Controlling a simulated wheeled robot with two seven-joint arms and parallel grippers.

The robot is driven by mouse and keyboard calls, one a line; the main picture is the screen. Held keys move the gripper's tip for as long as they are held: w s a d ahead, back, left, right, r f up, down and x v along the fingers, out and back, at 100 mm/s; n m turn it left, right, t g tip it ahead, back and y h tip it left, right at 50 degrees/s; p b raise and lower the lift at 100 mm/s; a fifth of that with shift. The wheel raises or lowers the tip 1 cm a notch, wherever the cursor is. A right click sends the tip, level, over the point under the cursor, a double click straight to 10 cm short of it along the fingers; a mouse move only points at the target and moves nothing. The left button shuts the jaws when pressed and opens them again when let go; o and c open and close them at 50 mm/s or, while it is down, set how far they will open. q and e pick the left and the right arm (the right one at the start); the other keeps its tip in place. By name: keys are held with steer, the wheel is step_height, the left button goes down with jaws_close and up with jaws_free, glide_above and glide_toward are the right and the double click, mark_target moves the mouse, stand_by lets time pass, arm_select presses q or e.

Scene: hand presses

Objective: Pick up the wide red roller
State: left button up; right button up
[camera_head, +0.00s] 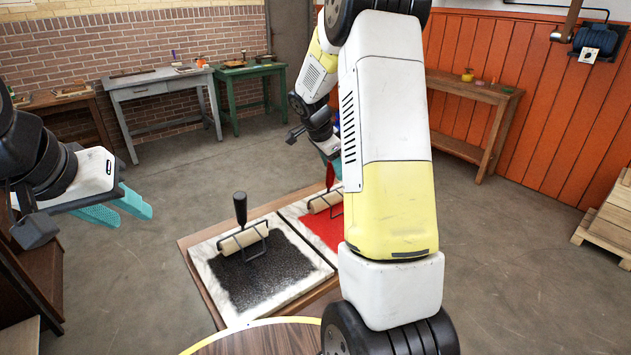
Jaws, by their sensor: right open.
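The red roller (325,202) rests on a slab covered in red ink (322,229). Its red handle (330,176) stands up, and its right part is hidden behind my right arm. My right gripper (332,163) is open close above and beside the red handle, with teal fingers partly hidden by my arm; I cannot tell whether they touch it. A black-handled roller (243,240) rests on the black-inked slab to the left. My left gripper (134,216) is open and empty in the air at the left, away from both rollers.
Both slabs lie on a wooden board (191,258). A round wooden top with a yellow rim (250,340) is in front. A grey table (145,92), a green table (247,70) and a wooden bench (480,92) stand along the walls. Pallets (607,228) are at right.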

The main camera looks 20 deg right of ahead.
jaws_close()
steer(key=shift+r, duration=0.1)
